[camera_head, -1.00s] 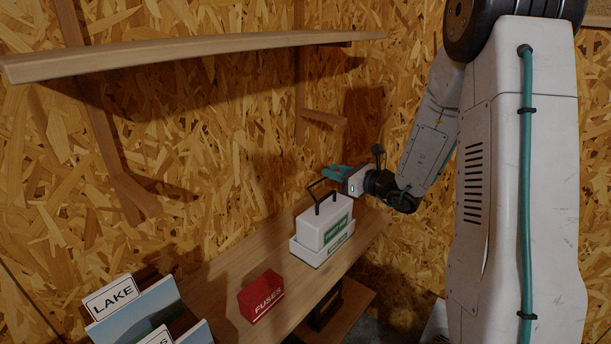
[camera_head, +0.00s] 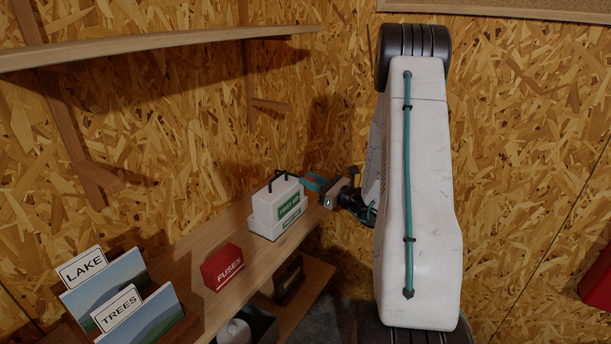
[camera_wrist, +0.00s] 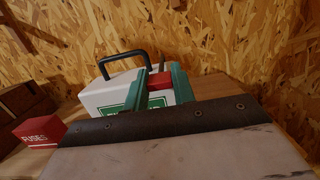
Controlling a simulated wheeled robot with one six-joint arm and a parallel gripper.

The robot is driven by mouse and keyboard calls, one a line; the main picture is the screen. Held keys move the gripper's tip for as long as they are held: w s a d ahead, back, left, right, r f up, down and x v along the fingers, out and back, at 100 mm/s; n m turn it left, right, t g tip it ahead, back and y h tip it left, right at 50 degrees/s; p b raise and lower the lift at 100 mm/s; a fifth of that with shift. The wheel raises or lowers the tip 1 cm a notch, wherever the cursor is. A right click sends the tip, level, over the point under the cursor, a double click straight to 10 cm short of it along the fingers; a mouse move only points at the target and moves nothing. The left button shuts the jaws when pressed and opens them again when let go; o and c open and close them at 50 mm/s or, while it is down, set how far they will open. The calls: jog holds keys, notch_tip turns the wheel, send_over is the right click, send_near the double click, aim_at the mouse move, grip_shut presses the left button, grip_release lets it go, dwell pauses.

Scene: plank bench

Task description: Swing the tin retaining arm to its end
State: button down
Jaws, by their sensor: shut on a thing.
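The white tin (camera_head: 270,203) with a green label stands upright in a low white holder (camera_head: 262,227) on the plank bench. A black looped bar rises over the tin's top (camera_head: 285,176); it also shows in the wrist view (camera_wrist: 121,56). My gripper (camera_head: 314,184), with teal fingers, is at the tin's right side. In the wrist view my gripper (camera_wrist: 159,85) is shut on a small red piece (camera_wrist: 160,80), seemingly the grip of the retaining arm. A dark upright bit shows just behind it. The rest of the arm is hidden by my fingers, so its angle cannot be told.
A red FUSES box (camera_head: 222,267) sits on the bench (camera_head: 215,240) in front of the tin. LAKE (camera_head: 84,266) and TREES (camera_head: 118,308) cards stand at front left. A wooden shelf (camera_head: 150,48) hangs above. Chipboard walls close off the back and right.

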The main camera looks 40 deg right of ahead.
jog(key=shift+s+f, duration=0.2)
jog(key=shift+f, duration=0.15)
jog(key=c, duration=1.2)
grip_release()
jog(key=shift+s+d, duration=0.1)
jog(key=shift+o, duration=0.2)
jog(key=shift+r, duration=0.1)
jog(key=v, duration=0.7)
jog(key=shift+s, duration=0.3)
